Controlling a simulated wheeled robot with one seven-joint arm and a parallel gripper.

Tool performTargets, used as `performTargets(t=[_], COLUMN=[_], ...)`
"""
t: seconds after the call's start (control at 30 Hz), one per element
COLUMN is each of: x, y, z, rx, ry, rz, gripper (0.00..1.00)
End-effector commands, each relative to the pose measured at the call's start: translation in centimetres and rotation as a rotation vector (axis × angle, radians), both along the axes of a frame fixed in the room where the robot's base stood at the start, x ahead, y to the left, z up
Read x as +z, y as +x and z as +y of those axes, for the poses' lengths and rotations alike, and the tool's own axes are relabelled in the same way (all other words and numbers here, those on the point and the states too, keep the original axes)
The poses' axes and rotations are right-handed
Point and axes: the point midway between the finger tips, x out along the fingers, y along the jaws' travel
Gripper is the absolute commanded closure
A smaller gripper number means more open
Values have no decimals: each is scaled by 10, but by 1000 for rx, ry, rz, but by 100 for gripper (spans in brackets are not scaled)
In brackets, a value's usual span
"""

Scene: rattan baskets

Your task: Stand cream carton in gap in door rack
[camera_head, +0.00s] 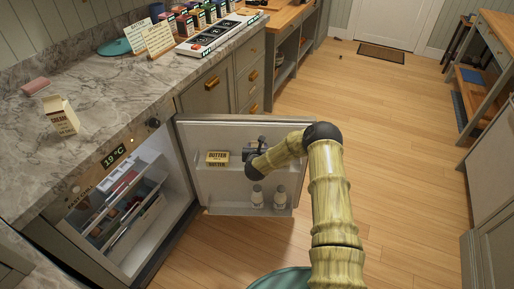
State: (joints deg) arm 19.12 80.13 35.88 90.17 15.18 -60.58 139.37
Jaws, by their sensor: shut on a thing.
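The cream carton (61,116) stands upright on the marble counter at the left, apart from my gripper. The small fridge below the counter is open, and its door (235,187) is swung out to the right. My gripper (249,153) is at the upper rack, just right of the butter box. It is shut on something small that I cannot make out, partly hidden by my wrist.
The fridge interior (153,205) has shelves with several items. On the counter are a pink sponge (36,86), written cards (158,39), a teal plate (115,47) and a long tray (213,37) near several small boxes. The wooden floor (400,130) right of the door is clear.

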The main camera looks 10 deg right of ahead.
Motion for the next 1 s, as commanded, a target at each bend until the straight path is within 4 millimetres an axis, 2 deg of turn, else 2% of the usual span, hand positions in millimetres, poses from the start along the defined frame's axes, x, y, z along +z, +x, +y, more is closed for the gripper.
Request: performTargets(t=[0.03, 0.13, 0.57, 0.77, 1.0], x=[-2, -1, 2, 10, 24], y=[0, 0, -3, -23, -57], z=[0, 0, 1, 5, 12], rx=[0, 0, 0, 1, 1], ry=[0, 0, 0, 1, 1], rz=[0, 1, 2, 3, 3], gripper=[44, 27, 27, 27, 27])
